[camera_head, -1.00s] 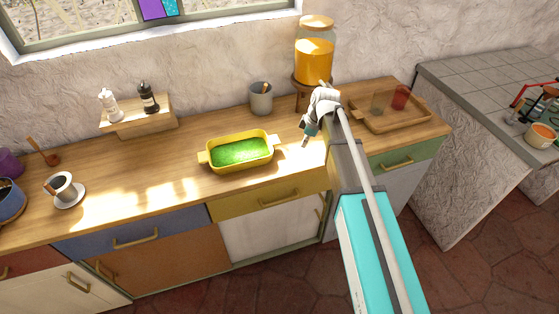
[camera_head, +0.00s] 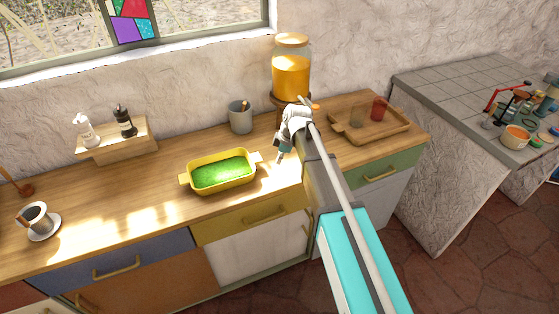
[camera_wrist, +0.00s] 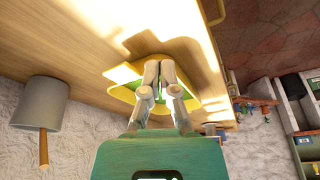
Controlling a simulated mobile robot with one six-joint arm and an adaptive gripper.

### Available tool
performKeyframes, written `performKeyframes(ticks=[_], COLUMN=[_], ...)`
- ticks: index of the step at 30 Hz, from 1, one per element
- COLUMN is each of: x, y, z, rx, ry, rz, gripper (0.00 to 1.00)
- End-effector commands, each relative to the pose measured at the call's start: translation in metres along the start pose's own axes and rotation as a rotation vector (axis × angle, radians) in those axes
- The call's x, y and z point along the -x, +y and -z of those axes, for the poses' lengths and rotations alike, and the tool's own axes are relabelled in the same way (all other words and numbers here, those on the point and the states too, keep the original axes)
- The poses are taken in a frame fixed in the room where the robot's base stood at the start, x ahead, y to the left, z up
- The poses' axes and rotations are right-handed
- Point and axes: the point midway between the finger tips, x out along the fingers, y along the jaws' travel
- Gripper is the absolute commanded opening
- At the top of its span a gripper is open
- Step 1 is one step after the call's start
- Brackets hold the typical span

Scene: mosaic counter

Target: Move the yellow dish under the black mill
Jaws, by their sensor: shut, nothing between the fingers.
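The yellow dish (camera_head: 186,182), a rectangular pan with two end handles and a green inside, sits on the wooden counter left of my gripper. The black mill (camera_head: 125,120) stands upright on a small wooden shelf (camera_head: 117,150) at the wall, further left and back. My gripper (camera_head: 279,158) is shut and empty, just right of the dish and apart from it. In the wrist view my closed fingers (camera_wrist: 158,66) cover part of the dish (camera_wrist: 122,74). The mill does not show in the wrist view.
A white mill (camera_head: 86,132) stands beside the black one. A grey pot (camera_head: 241,117) stands behind the dish; an orange-filled jar (camera_head: 291,76) stands behind my arm. A wooden tray (camera_head: 345,125) is at right, a cup on a saucer (camera_head: 42,233) at left. Counter between dish and shelf is clear.

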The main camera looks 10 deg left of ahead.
Motion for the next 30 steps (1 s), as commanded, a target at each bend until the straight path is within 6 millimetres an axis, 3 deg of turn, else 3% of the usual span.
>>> performKeyframes(ticks=[30], x=[-0.085], y=[0.0], z=[0.0], rx=[0.002], ry=[0.0], rz=[0.0], gripper=[0.0])
